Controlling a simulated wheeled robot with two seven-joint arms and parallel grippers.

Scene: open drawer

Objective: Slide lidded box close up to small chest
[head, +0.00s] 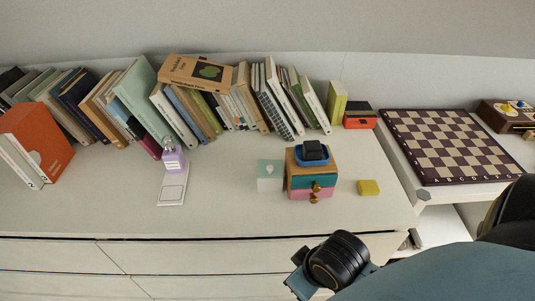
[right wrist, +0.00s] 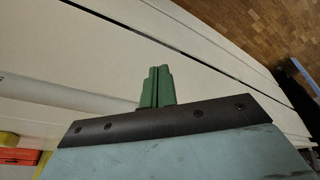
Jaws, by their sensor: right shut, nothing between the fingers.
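The lidded box (head: 270,183) is a small pale mint box with a light knob on top. It stands on the white dresser top, just left of the small chest, with at most a narrow gap between them. The small chest (head: 326,167) is wooden with a teal drawer above a pink one and brass-coloured knobs. My right gripper (right wrist: 158,75) shows green fingers, shut and empty, in the right wrist view. In the head view my right arm comes in at the lower right, in front of the dresser and apart from both objects. My left gripper is out of view.
A blue tray (head: 299,160) with a dark item sits on the chest. A yellow block (head: 368,187) lies right of it. A purple bottle (head: 173,161) and white card (head: 172,190) are to the left. Books line the back. The dresser top before the box is clear.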

